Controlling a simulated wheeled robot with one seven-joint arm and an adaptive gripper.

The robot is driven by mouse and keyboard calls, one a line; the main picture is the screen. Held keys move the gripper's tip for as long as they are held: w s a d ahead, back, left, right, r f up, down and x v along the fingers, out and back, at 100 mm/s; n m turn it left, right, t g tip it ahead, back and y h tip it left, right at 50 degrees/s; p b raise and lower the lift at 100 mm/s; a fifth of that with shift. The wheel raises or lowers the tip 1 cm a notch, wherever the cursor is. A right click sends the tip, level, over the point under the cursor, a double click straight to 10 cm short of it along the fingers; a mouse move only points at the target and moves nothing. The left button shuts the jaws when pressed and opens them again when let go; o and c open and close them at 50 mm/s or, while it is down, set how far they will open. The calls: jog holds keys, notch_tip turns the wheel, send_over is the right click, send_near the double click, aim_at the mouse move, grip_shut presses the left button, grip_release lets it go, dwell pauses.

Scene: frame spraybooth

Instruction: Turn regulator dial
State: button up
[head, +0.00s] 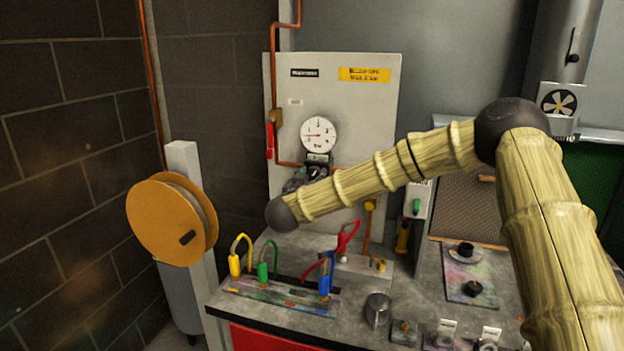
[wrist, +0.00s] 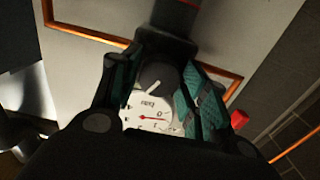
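The white round gauge (head: 318,134) with a red needle hangs on the pale panel, and the dark regulator body (head: 318,159) sits just under it. In the wrist view the gauge face (wrist: 150,119) shows upside down between my fingers, with a dark round dial (wrist: 156,76) beyond it. My gripper (wrist: 158,72) is open, one finger on each side of the dial; I cannot tell whether either touches it. In the head view my gripper (head: 300,182) is dark and partly hidden behind my arm, which also covers part of the regulator area.
A copper pipe (head: 273,90) with a red lever (head: 269,141) runs left of the gauge. The bench below holds coloured hoses (head: 262,270), a metal cup (head: 378,309) and several knobs. An orange reel (head: 168,222) stands at the left.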

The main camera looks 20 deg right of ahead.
jog(key=c, duration=0.4)
jog(key=shift+f+m+b, duration=0.1)
jog(key=shift+m+b, duration=0.2)
jog(key=shift+b, duration=0.1)
jog(key=m+b, duration=0.4)
jog(key=shift+f+m, duration=0.1)
jog(key=shift+m, duration=0.2)
jog(key=m+b, duration=1.2)
jog(key=b, duration=0.1)
jog(key=shift+m, duration=0.4)
jog(key=m+b, duration=0.3)
jog(key=b, duration=0.1)
jog(key=shift+r+m+b, duration=0.2)
jog(key=shift+m+b, duration=0.95)
jog(key=shift+m, duration=0.15)
jog(key=shift+a, duration=0.1)
